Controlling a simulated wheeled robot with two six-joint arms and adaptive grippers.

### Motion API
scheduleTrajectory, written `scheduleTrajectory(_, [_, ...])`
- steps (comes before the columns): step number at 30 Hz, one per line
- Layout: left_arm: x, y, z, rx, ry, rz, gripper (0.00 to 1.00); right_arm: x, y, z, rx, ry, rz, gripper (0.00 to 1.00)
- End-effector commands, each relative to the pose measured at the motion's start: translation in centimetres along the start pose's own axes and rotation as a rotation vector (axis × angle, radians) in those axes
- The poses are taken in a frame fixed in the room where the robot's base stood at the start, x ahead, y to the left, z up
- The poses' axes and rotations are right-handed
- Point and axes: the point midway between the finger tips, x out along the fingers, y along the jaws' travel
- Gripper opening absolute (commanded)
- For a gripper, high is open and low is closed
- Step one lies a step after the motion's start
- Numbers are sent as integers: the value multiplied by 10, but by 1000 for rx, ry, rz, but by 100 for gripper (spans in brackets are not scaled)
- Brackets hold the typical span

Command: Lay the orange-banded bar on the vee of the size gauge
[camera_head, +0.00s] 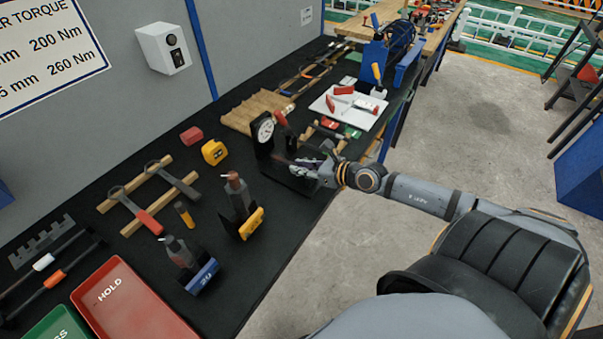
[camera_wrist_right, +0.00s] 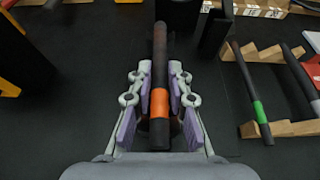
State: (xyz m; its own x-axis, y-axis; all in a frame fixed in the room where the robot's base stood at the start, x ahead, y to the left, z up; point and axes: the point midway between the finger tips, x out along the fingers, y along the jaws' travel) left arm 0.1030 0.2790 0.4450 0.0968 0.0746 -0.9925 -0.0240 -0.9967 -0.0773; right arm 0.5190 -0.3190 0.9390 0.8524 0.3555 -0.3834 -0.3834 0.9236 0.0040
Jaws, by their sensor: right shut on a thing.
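My right gripper (camera_head: 308,166) is beside the size gauge (camera_head: 264,140), which has a round white dial on a black stand. In the wrist view the right gripper (camera_wrist_right: 157,88) is shut on a dark bar with an orange band (camera_wrist_right: 159,103). The band lies between the purple-padded fingers. The bar points away from the wrist, and its far end is close to dark upright parts (camera_wrist_right: 178,12). I cannot tell whether the bar touches the gauge, and the vee is not clear. My left gripper is not in view.
A green-banded bar (camera_wrist_right: 259,111) lies on wooden supports to the right in the wrist view. On the bench, a white board (camera_head: 349,106) with red pieces lies beyond the gauge. Tools on stands (camera_head: 238,205) and a red HOLD tray (camera_head: 130,303) are nearer.

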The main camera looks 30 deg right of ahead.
Motion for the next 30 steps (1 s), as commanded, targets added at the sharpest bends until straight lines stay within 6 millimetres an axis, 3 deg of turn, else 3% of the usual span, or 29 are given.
scheduleTrajectory(10, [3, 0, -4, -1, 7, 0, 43, 2, 0, -2, -2, -3, 0, 0])
scheduleTrajectory(11, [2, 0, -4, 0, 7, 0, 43, 1, 0, -3, -1, -1, 0, 21])
scheduleTrajectory(15, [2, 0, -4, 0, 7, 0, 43, 1, 0, -2, -1, -1, 0, 40])
scheduleTrajectory(25, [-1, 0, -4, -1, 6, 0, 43, 0, 0, 1, -2, -1, 0, 41])
scheduleTrajectory(30, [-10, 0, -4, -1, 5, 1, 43, -14, 0, 2, -7, 6, 1, 41])
